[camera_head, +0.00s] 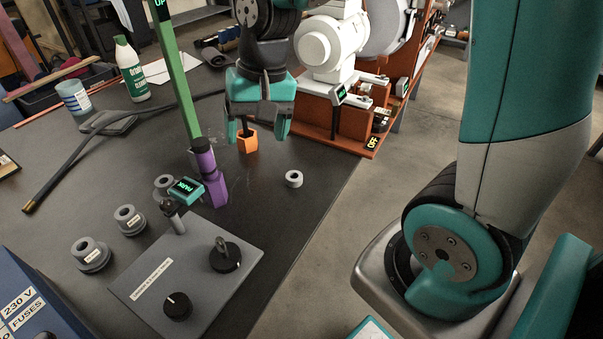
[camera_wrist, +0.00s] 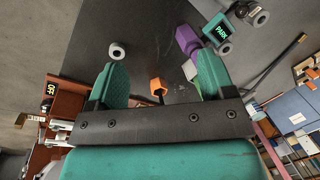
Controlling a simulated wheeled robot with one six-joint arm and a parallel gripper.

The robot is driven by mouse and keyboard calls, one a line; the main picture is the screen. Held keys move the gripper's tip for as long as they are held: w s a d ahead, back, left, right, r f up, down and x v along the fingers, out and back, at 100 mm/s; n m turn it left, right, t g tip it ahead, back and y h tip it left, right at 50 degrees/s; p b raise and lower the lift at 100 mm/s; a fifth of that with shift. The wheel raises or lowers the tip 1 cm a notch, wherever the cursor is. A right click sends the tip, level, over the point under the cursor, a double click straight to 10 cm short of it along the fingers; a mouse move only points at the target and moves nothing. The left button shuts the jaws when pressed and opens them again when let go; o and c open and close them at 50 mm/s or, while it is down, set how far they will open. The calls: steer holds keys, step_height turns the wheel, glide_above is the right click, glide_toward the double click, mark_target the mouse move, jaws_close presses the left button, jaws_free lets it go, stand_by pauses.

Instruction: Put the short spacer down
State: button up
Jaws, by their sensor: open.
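The short orange six-sided piece (camera_head: 247,142), which I take to be the short spacer, stands upright on the dark table top, with a dark opening in its top. My gripper (camera_head: 257,132) is above it, pointing down, with its teal fingers apart. In the wrist view, the orange piece (camera_wrist: 157,87) shows between the two fingers (camera_wrist: 160,75), with a gap on each side. Nothing is held.
A grey ring (camera_head: 294,179) lies near the table's right edge. The roaster (camera_head: 345,110) stands behind right. A dark hose (camera_head: 75,160) crosses the left side.

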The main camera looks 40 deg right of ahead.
steer(key=w+d+f+m+h, duration=0.1)
steer(key=w+d+f+m, duration=0.3)
steer(key=d, duration=0.3)
steer(key=w+d+f+m+h, duration=0.1)
steer(key=w+d+f+m, duration=0.25)
steer(key=d+m, duration=0.25)
glide_above(294, 174)
steer(key=shift+g, duration=0.4)
steer(key=f, duration=1.1)
steer(key=shift+s+b, duration=0.35)
steer(key=shift+s, duration=0.05)
steer(key=f, duration=0.5)
steer(key=shift+a+f+b, duration=0.3)
steer(key=shift+a+f, duration=0.05)
steer(key=c, duration=1.2)
steer(key=shift+r, duration=0.1)
steer(key=shift+r, duration=0.1)
step_height(294, 174, up, 20)
steer(key=p, duration=0.3)
